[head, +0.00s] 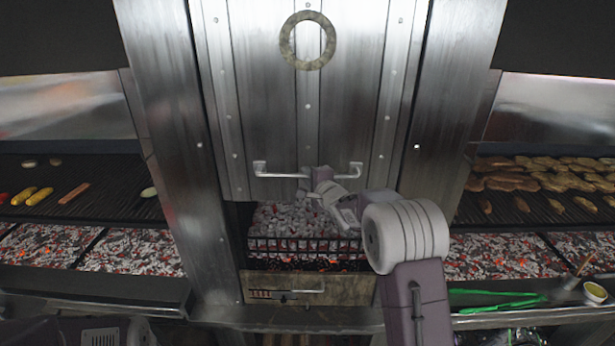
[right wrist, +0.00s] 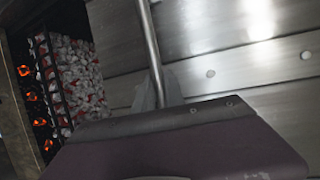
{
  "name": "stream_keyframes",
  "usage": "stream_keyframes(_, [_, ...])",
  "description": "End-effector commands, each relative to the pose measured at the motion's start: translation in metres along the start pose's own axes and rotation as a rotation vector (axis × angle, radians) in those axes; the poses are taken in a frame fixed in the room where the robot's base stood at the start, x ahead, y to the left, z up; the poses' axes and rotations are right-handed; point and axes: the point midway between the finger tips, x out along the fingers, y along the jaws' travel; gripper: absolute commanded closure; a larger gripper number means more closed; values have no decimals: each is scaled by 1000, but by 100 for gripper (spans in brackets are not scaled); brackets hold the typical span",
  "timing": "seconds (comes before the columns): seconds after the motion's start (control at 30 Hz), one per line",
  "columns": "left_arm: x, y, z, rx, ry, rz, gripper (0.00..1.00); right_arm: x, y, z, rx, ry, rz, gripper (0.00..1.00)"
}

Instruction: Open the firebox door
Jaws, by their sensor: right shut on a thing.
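The firebox door (head: 270,110) is a tall riveted steel panel in the middle of the head view. A horizontal bar handle (head: 280,175) is fixed near its lower edge. The door's lower edge stands above the firebox opening, and glowing coals (head: 290,217) show below it. My right gripper (head: 322,178) is shut on the handle, right of its middle. In the right wrist view the handle bar (right wrist: 150,45) runs down between the fingers, which are mostly hidden by the gripper body. Part of my left arm shows at the bottom left of the head view; its fingertips are not visible.
A black grate (head: 300,246) fronts the coals, above a lower metal drawer (head: 262,284) with its own handle. Grills with food flank the door on both sides. Green tongs (head: 500,300) and a small bowl (head: 595,291) lie on the right ledge.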

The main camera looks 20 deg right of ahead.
Motion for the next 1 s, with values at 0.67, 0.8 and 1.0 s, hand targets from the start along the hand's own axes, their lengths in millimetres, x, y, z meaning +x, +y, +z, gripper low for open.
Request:
stream_keyframes(0.67, [2,0,0,0,0,0,64,0,0,0,0,0,-2,64])
stream_keyframes(0.8, [12,0,1,0,0,0,64,-13,3,-1,-1,1,-3,64])
stream_keyframes(1.0, [31,-1,3,0,0,0,64,-51,4,-1,-1,2,-5,64])
